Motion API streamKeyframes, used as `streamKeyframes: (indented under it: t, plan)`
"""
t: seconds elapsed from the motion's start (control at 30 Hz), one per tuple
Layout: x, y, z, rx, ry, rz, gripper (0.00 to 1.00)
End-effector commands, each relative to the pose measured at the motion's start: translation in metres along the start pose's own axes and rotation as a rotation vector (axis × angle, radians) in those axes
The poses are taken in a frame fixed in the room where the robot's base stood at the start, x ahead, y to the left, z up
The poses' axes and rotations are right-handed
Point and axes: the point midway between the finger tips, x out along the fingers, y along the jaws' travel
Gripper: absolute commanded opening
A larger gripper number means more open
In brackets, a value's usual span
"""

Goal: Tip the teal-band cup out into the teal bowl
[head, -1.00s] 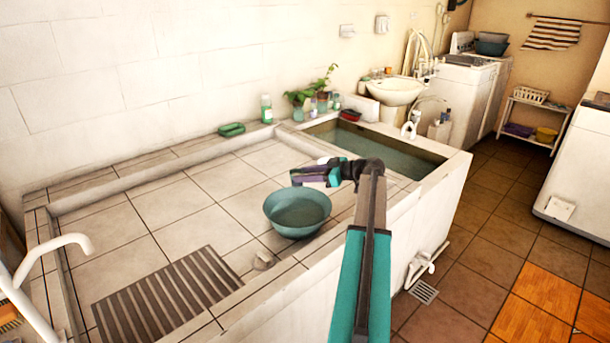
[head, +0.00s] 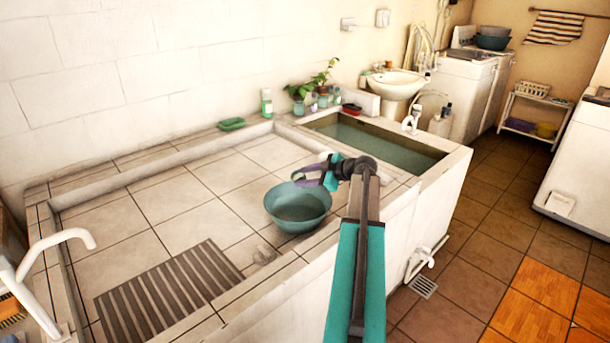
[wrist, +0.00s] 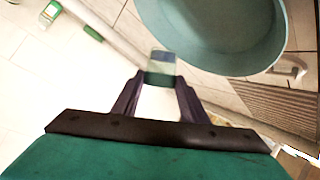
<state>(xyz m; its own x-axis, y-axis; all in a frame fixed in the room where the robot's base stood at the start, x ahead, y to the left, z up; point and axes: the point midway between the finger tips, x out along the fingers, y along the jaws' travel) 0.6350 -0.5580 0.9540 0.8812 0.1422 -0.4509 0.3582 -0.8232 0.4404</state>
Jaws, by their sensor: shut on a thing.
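The teal bowl (head: 297,222) stands on the tiled counter, near its front edge. It also shows at the top of the wrist view (wrist: 235,62). My gripper (head: 308,176) is over the bowl's far right rim. In the wrist view my gripper (wrist: 160,88) has its fingers closed on a pale cup with a teal band (wrist: 161,79), held beside the bowl's rim. In the head view the cup is mostly hidden by the gripper. I cannot tell its exact tilt or what is in it.
A slatted grey drain mat (head: 165,290) lies left of the bowl. A water-filled basin (head: 375,143) is sunk at the right. A green soap dish (head: 231,124), a green bottle (head: 266,103) and potted plants (head: 318,88) stand along the back.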

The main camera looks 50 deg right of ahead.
Motion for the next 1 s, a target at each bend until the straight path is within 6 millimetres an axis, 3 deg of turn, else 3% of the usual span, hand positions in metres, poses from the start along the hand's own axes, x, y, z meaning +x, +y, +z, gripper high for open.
streamKeyframes:
  t: [0.73, 1.0]
  plan:
    - [0.011, -0.017, 0.016, -0.527, -0.253, 0.163, 0.17]
    - [0.013, -0.015, 0.017, -0.543, -0.26, 0.168, 0.17]
